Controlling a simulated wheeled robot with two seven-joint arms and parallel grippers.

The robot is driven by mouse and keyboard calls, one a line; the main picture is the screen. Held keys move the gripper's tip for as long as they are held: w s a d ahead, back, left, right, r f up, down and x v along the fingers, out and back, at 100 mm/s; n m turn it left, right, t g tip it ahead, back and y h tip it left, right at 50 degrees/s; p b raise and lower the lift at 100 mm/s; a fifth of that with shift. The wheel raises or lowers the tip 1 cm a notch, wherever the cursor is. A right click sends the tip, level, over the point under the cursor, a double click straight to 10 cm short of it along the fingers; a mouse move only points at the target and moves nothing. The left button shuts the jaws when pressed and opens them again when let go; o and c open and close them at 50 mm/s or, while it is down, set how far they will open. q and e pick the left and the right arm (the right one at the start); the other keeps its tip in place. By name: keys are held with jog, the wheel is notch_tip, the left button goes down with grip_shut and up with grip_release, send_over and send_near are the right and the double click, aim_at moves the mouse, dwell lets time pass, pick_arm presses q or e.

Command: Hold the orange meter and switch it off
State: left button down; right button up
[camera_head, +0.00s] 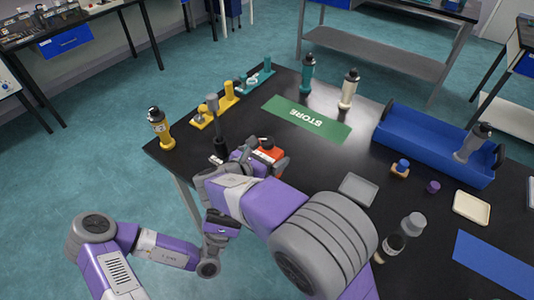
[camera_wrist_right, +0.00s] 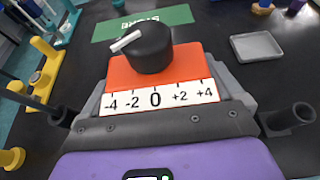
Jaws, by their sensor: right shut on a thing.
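The orange meter (camera_head: 268,152) stands near the left part of the black table. In the right wrist view the orange meter (camera_wrist_right: 185,68) has a black knob (camera_wrist_right: 150,50) with a white pointer (camera_wrist_right: 126,40). The pointer sticks out to the left, away from the white scale strip (camera_wrist_right: 155,100) marked -4 to +4. My right gripper (camera_head: 256,160) is shut on the meter, with grey fingers along both sides. My left gripper (camera_head: 220,224) is left of my right arm, apart from the meter, low at the table's left edge; its jaws are too small to judge.
A green STORE mat (camera_head: 306,119) lies behind the meter. A grey tray (camera_head: 358,189) and a blue crate (camera_head: 425,140) are to the right.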

jog(key=o, duration=0.8)
